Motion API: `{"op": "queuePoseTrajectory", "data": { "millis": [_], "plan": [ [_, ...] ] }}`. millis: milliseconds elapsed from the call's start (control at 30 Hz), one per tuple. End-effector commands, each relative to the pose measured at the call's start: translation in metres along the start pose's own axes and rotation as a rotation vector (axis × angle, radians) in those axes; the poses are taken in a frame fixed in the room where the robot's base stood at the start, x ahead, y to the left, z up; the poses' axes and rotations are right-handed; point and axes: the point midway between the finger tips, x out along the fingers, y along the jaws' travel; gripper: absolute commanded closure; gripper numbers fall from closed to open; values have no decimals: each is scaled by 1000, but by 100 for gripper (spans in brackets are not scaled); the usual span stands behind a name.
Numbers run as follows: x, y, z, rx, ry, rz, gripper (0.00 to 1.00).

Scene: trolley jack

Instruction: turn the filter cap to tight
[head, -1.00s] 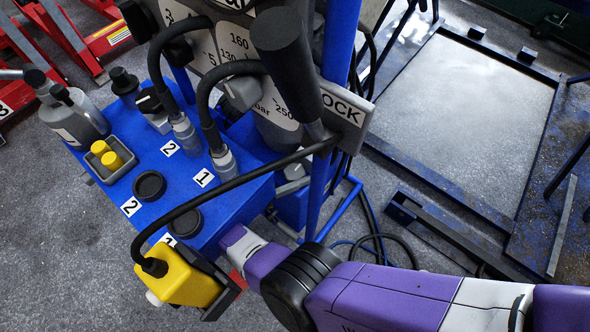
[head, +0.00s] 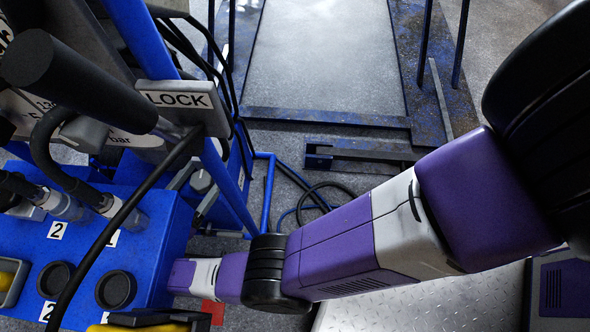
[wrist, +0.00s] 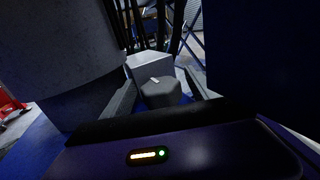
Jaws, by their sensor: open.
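In the wrist view a grey many-sided knob (wrist: 161,94) with a short white mark on top stands in front of a pale grey block (wrist: 150,67). No label shows, so I cannot tell for sure that it is the filter cap. My gripper (wrist: 160,88) is open, with one finger on each side of the knob; contact cannot be seen. In the head view a similar grey knob (head: 201,181) sits low beside the blue post. My arm reaches to the right side of the blue tank (head: 150,240); the fingertips are hidden there.
A black cable crosses the tank. A dark cylinder (wrist: 55,60) crowds the wrist view's left.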

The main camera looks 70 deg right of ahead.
Motion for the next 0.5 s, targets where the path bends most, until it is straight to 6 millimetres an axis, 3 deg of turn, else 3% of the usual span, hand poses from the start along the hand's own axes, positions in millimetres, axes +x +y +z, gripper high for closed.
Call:
{"op": "queuePoseTrajectory", "data": {
  "millis": [500],
  "plan": [
    [2,0,-2,1,0,176,31]
  ]
}}
